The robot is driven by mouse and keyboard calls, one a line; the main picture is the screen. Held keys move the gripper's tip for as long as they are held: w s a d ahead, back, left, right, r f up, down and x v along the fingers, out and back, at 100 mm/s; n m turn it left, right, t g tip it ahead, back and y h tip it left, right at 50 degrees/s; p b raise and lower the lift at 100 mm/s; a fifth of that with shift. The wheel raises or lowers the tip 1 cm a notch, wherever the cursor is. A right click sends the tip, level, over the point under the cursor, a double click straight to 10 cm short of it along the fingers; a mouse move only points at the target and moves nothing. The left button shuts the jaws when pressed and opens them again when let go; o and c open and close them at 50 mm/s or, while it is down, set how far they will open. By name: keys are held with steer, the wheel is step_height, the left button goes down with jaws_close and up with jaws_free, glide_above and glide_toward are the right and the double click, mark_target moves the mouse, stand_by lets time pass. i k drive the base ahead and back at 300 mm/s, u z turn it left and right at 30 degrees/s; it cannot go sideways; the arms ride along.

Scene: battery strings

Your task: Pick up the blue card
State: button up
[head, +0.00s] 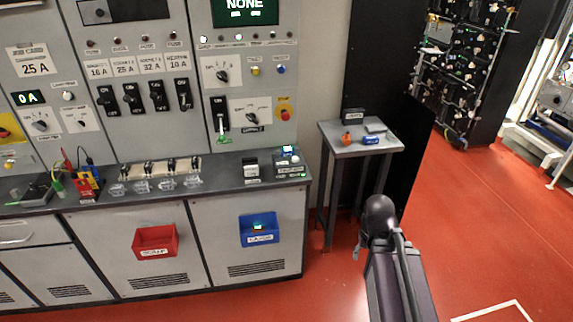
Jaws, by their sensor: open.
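I cannot make out a blue card for certain. A small blue object with a pale label (371,140) lies on the small grey side table (340,147), right of the bench. Another small blue and white piece (289,150) sits on a dark device at the right end of the bench. Both are too small to identify. My dark arm (395,275) rises from the bottom, right of centre, to a rounded joint below the side table. My gripper's fingers cannot be made out.
An orange item and a grey item share the side table. Red (156,239) and blue (259,231) bins hang on the bench front (226,244). Switch panels stand behind the bench, a dark rack (462,75) at the upper right. Red floor is clear at right.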

mark_target(288, 152)
steer(key=z, duration=0.4)
steer(key=k, duration=0.35)
steer(key=u, duration=2.2)
steer(key=i, duration=1)
steer(key=z, duration=0.2)
